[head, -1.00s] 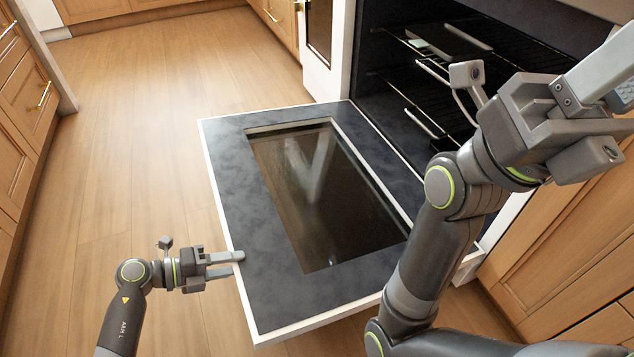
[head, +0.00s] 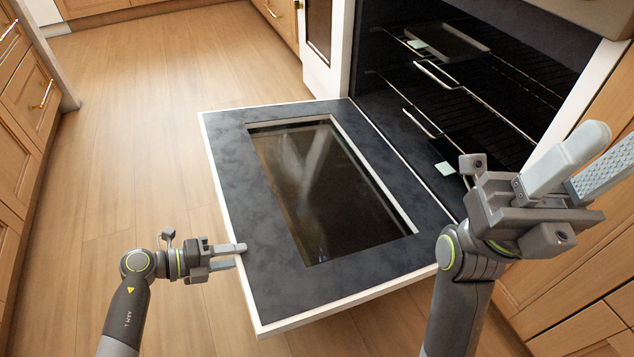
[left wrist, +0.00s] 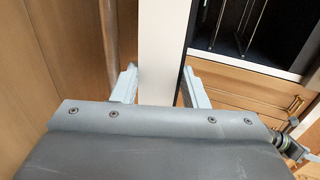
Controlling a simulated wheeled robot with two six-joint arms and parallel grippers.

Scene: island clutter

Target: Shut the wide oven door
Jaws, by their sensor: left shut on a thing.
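The oven door (head: 245,230) hangs open, dark with a white rim and a glass window (head: 325,190). It lies nearly flat in front of the oven cavity (head: 390,60). My left gripper (head: 236,257) is shut on the door's outer left edge. In the left wrist view its two fingers (left wrist: 160,88) stand on either side of the white door edge (left wrist: 163,45). My right gripper (head: 610,155) is raised to the right of the door, in front of the oven's right side. Its fingers are apart and nothing shows between them.
Inside the oven, a dark tray (head: 448,42) sits on a wire rack (head: 500,75). Wooden cabinets (head: 30,95) stand at the left and more at the right. The wooden floor (head: 140,150) left of the door is clear.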

